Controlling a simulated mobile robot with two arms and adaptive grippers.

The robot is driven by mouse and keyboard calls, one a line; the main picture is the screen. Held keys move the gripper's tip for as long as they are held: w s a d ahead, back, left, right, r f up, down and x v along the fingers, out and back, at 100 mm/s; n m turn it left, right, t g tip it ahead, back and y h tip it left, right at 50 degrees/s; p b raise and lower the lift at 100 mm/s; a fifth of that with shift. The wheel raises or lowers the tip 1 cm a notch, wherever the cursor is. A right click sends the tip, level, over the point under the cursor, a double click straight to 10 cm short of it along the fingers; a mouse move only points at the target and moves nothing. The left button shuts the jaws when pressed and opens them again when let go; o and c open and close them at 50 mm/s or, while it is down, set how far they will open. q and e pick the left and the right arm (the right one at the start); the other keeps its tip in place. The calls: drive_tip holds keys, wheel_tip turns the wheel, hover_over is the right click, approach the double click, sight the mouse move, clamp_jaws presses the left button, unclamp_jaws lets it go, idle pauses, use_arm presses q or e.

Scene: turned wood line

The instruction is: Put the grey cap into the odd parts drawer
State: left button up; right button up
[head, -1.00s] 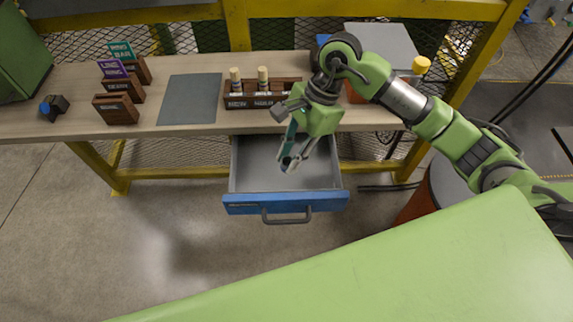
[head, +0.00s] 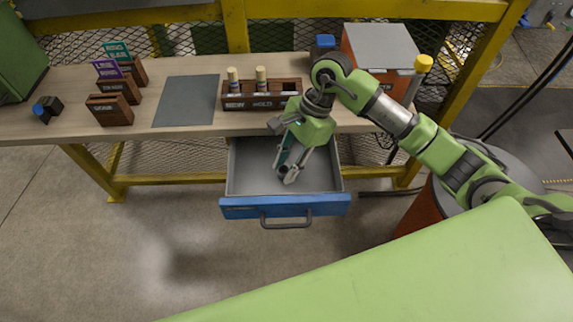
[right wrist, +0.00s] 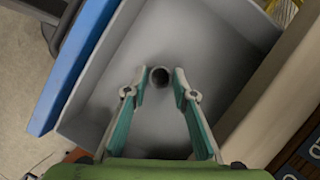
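The odd parts drawer is the pulled-out grey drawer with a blue front (head: 240,208) under the bench; its grey floor fills much of the right wrist view (right wrist: 205,45). My right gripper (head: 289,176) points down inside the drawer. In the right wrist view its teal-padded fingers (right wrist: 160,86) are apart. The grey cap (right wrist: 160,76), a small round piece with a dark hollow, shows between the fingertips, with a narrow gap on each side. I cannot tell whether it rests on the drawer floor. My left gripper is not in view.
On the bench (head: 200,62) stand a dark wooden holder (head: 262,103) with two pegs, a grey mat (head: 187,101), several small signed stands (head: 109,109) and a blue-and-black piece (head: 47,108). An orange box with a grey lid (head: 380,45) stands at the bench's right end.

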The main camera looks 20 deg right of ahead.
drive_tip(key=shift+o, duration=0.6)
drive_tip(key=shift+r, duration=0.15)
drive_tip(key=shift+w+d+r, duration=0.1)
drive_tip(key=shift+r, duration=0.15)
drive_tip(key=s+b+v, duration=0.1)
drive_tip(key=b+v, duration=0.1)
drive_tip(key=v, duration=0.9)
drive_tip(key=shift+w+r, duration=0.3)
drive_tip(key=shift+w, duration=0.1)
drive_tip(key=shift+d, duration=0.1)
